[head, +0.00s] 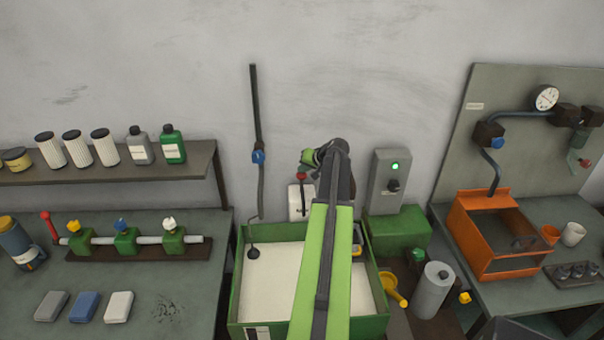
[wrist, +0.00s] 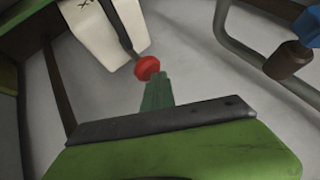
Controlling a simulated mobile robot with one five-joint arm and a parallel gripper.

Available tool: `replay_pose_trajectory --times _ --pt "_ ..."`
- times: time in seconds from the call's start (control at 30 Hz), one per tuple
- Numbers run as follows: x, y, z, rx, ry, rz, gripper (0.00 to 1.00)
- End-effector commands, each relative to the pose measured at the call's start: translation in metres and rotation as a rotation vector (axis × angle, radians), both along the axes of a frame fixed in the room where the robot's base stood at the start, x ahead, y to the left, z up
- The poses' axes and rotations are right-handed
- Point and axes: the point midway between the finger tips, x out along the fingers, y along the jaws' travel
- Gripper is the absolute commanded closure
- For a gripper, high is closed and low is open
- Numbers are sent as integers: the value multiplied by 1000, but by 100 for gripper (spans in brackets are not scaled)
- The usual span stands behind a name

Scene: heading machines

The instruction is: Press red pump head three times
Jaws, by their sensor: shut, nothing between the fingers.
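The red pump head (head: 302,177) sits on a thin dark stem above a white container (head: 299,203) at the back of the green-rimmed tray. In the wrist view the red pump head (wrist: 148,67) is just beyond the tip of my gripper (wrist: 156,82), with the white container (wrist: 98,28) behind it. My gripper (head: 307,157) is shut and empty, close above the red head in the head view. I cannot tell whether they touch. My arm hides part of the container and tray.
The green-framed tray (head: 380,310) has a pale floor. A grey box with a green light (head: 390,180) stands to the right. A dark hanging pipe with a blue valve (head: 258,156) is to the left. A yellow funnel (head: 392,288) and grey cylinder (head: 433,290) stand at right.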

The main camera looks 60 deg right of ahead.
Motion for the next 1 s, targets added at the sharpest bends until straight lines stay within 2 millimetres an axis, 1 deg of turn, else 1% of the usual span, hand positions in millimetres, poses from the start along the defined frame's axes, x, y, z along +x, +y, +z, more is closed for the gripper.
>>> replay_pose_trajectory --times 1.0 --pt "0 0 -12 1 2 1 100"
